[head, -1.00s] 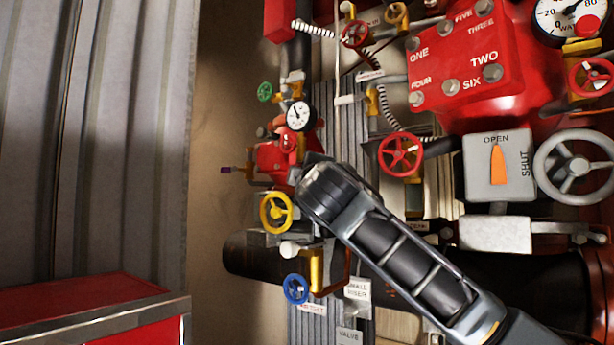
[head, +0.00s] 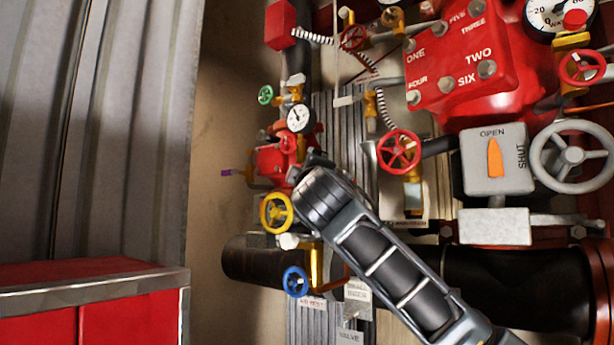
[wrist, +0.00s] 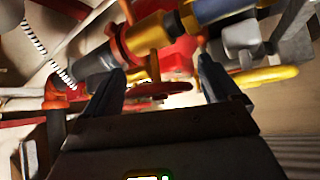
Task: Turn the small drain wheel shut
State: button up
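Several small handwheels show in the head view, and I cannot read a label that marks one as the drain wheel. A small red wheel (head: 288,143) is on the red valve body, just left of my gripper. A yellow wheel (head: 277,213) is below it and a blue wheel (head: 295,281) lower still. In the wrist view my gripper (wrist: 160,85) is open, its two dark fingers apart. A red wheel (wrist: 158,89) shows edge-on between the fingertips; contact cannot be told. The yellow wheel (wrist: 265,76) is right of the right finger. In the head view my arm hides most of the gripper.
A gauge (head: 300,117) and a green wheel (head: 265,95) are above the valve body. A larger red wheel (head: 398,152) and a grey OPEN/SHUT box (head: 496,160) are to the right. A dark pipe (head: 255,261) runs below. Bare wall (head: 222,130) lies left.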

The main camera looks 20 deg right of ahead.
jog(key=shift+s, duration=0.1)
jog(key=b+v, duration=0.2)
jog(key=v, duration=0.5)
jog(key=shift+s, duration=0.3)
